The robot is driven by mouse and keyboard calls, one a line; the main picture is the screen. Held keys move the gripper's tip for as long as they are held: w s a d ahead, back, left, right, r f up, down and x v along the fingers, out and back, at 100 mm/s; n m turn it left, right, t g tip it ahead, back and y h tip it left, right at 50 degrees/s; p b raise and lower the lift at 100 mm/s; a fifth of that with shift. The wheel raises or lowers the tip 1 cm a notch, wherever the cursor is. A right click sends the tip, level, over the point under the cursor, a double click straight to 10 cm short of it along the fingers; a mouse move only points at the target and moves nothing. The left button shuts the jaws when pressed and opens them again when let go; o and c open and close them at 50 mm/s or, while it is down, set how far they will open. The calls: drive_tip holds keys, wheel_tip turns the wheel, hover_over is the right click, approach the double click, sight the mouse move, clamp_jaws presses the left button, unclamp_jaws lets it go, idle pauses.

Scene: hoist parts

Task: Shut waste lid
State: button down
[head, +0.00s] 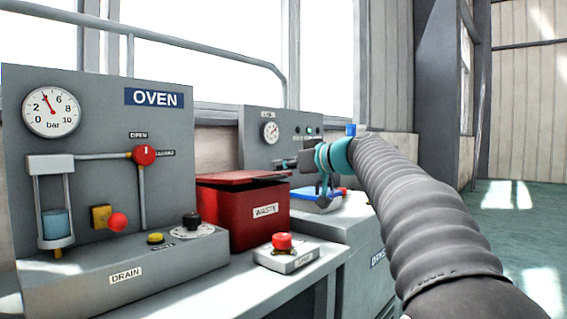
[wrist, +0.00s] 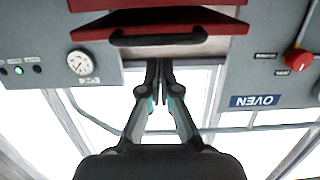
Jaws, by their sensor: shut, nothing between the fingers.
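The red waste bin (head: 258,215) stands on the bench between the oven panel and a gauge panel. Its red lid (head: 242,178) sits low over the bin, slightly tilted, with a dark gap under it. The wrist view is upside down; there the lid (wrist: 215,29) shows near the top with a dark bar handle (wrist: 158,38) along its edge. My gripper (wrist: 159,65) is shut and empty, its fingertips close to the handle in that picture. Whether they touch it I cannot tell. In the head view my gripper (head: 283,164) is at the right of the lid.
The oven panel (head: 90,85) with gauge, valve and knobs stands at the left. A red button box (head: 284,255) sits in front of the bin. A blue-topped item (head: 317,200) lies right of the bin. Open floor (head: 500,225) is at the right.

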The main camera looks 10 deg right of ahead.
drive_tip(key=f+b, duration=0.4)
drive_tip(key=b, duration=0.1)
drive_tip(key=shift+s+d+f, duration=0.1)
drive_tip(key=shift+s+f, duration=0.1)
drive_tip(key=shift+s, duration=0.05)
drive_tip(key=shift+f, duration=0.15)
drive_tip(key=s+d+r+p, duration=0.1)
drive_tip(key=s+d+r, duration=0.4)
drive_tip(key=s, duration=0.3)
drive_tip(key=shift+s+d+r, duration=0.35)
drive_tip(key=shift+s+d, duration=0.05)
drive_tip(key=shift+d, duration=0.2)
idle(0.4)
